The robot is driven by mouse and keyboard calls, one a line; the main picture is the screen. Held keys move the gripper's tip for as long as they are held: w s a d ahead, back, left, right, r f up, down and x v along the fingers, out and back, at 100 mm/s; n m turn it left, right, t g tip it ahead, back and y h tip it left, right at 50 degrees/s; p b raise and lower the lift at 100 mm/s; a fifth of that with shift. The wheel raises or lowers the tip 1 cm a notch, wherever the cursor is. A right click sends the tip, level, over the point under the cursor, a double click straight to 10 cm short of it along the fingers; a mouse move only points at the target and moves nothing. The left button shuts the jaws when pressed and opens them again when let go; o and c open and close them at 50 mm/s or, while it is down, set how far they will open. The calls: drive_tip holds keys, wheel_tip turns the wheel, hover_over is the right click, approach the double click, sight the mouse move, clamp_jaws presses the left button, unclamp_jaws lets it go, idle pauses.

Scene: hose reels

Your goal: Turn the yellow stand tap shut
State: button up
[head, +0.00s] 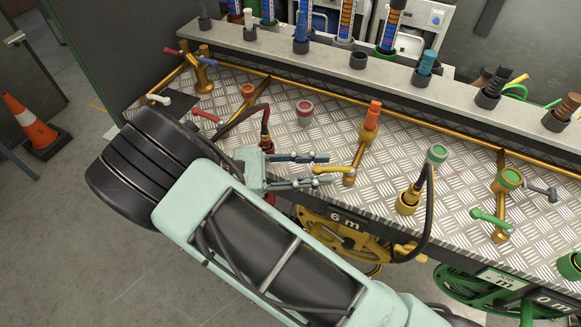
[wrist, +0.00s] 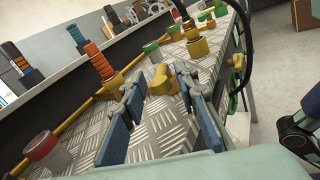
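The yellow stand tap is a brass pipe with an orange-red collar (head: 371,114) at its top end and a brass body (head: 350,177) at its near end. A short yellow lever (head: 336,168) points left from that body, toward my gripper. My gripper (head: 327,169) is open, its two fingers reaching right with the lever between them. In the wrist view the yellow tap part (wrist: 162,79) shows between and just beyond the fingertips (wrist: 161,86). The fingers stand apart with gaps on both sides, and I see no clear contact.
A red-rimmed cup (head: 305,112) stands behind my gripper on the tread-plate bench. A black hose with a red end (head: 266,140) is close beside it. A black looped hose (head: 429,210) and a green-handled tap (head: 490,218) stand to the right. A yellow reel (head: 345,235) hangs below the front edge.

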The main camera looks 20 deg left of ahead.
drive_tip(key=v, duration=1)
drive_tip(key=shift+a, duration=0.1)
drive_tip(key=shift+c, duration=0.3)
